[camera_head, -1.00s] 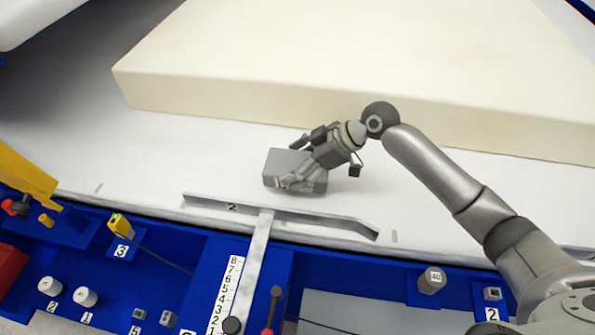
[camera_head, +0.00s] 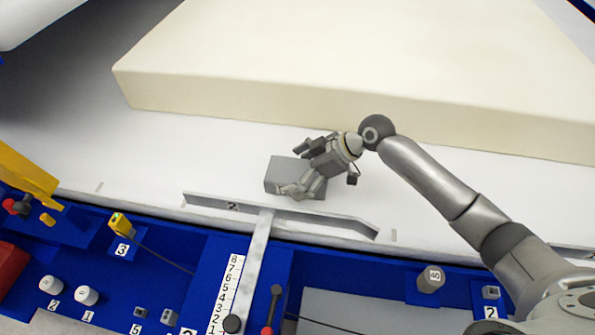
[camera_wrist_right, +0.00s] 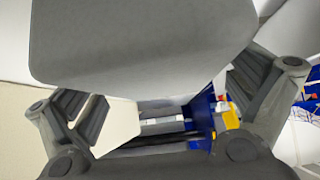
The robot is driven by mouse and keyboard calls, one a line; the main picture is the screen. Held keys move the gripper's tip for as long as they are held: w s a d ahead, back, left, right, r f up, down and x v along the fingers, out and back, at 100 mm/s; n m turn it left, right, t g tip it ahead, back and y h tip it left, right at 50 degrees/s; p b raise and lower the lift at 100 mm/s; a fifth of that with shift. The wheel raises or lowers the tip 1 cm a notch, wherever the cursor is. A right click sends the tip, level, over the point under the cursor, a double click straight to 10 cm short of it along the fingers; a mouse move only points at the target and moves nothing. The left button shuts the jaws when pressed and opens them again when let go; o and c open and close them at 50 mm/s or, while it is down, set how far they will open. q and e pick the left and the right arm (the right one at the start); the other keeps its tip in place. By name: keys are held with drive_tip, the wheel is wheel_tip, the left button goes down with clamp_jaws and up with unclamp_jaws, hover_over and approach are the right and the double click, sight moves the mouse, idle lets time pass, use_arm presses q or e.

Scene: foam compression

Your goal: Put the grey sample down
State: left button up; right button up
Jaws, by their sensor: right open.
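The grey sample (camera_head: 284,171) is a rectangular block over the white surface between the big cream foam slab and the grey angled rail. It looks level and appears to rest on the white surface, though its underside is hidden. My right gripper (camera_head: 298,168) is open around the block's right part, one finger on the slab side, the other on the rail side. In the right wrist view the sample (camera_wrist_right: 145,45) fills the top, with the open fingers on both sides. My left gripper is not in view.
The cream foam slab (camera_head: 340,70) stands just behind. A weight marked 40 (camera_head: 431,280) stands on the blue bench. White surface left of the sample is clear.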

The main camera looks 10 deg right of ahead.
drive_tip(key=shift+r, duration=0.2)
drive_tip(key=v, duration=1.2)
drive_tip(key=shift+b, duration=0.3)
